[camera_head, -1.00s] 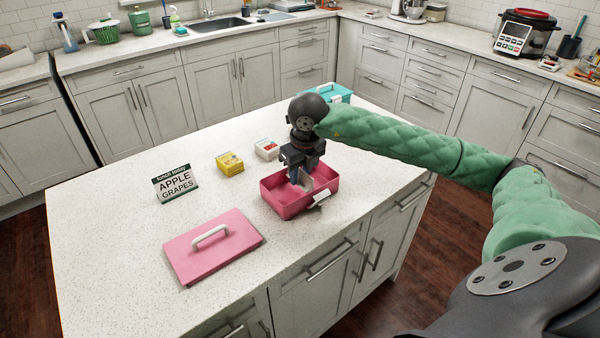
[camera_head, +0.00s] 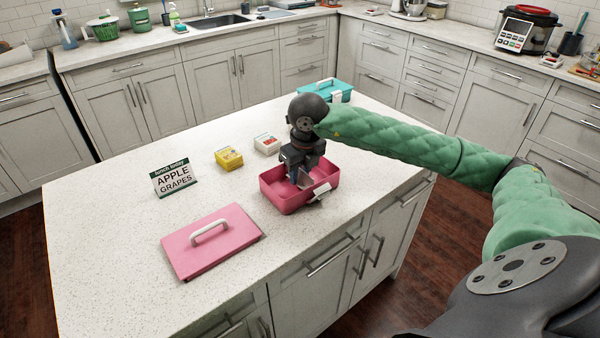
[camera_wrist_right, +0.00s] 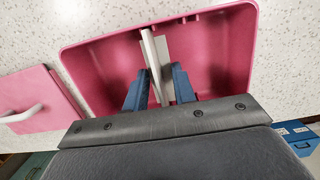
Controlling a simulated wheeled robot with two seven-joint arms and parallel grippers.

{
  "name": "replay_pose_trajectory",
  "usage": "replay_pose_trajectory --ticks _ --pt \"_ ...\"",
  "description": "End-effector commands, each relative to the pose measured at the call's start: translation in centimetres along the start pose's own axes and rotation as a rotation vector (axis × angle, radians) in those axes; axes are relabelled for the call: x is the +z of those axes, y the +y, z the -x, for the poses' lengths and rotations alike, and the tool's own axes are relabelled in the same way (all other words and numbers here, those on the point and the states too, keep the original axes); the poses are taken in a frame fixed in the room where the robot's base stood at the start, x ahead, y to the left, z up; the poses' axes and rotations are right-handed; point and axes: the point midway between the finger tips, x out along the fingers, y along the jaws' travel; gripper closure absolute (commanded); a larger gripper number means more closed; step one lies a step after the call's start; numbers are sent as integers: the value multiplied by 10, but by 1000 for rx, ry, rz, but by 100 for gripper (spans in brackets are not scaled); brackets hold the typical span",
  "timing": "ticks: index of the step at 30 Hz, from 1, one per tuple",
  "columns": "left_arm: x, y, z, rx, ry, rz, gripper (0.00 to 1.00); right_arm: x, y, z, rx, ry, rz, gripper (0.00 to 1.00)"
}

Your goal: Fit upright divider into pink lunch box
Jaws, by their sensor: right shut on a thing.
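The pink lunch box (camera_head: 285,201) stands open near the right front edge of the island counter, with a white latch (camera_head: 320,192) on its front wall. My right gripper (camera_head: 303,180) is over and partly inside the box, pointing down. Its blue fingers are shut on the pale grey upright divider (camera_wrist_right: 156,55). In the right wrist view the divider stands between the pink walls (camera_wrist_right: 72,62), running roughly across the box's short side. Whether its lower edge touches the floor or sits in a slot cannot be told. My left gripper is not in view.
The pink lid (camera_head: 212,250) with a white handle lies left of the box. A sign reading APPLE GRAPES (camera_head: 174,178), a yellow container (camera_head: 229,160), a white container (camera_head: 267,145) and a teal box (camera_head: 336,93) stand behind. The counter's left part is clear.

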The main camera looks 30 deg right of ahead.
Motion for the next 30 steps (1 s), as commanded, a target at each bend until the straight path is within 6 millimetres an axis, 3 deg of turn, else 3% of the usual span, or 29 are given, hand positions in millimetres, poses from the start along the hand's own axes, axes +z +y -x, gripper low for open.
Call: replay_pose_trajectory --ticks 27,28,30 --pt "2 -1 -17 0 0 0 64 -3 0 -19 0 0 0 95" --pt "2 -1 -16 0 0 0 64 -3 0 -18 0 0 0 68" --pt "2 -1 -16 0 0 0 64 -3 0 -18 0 0 0 54"
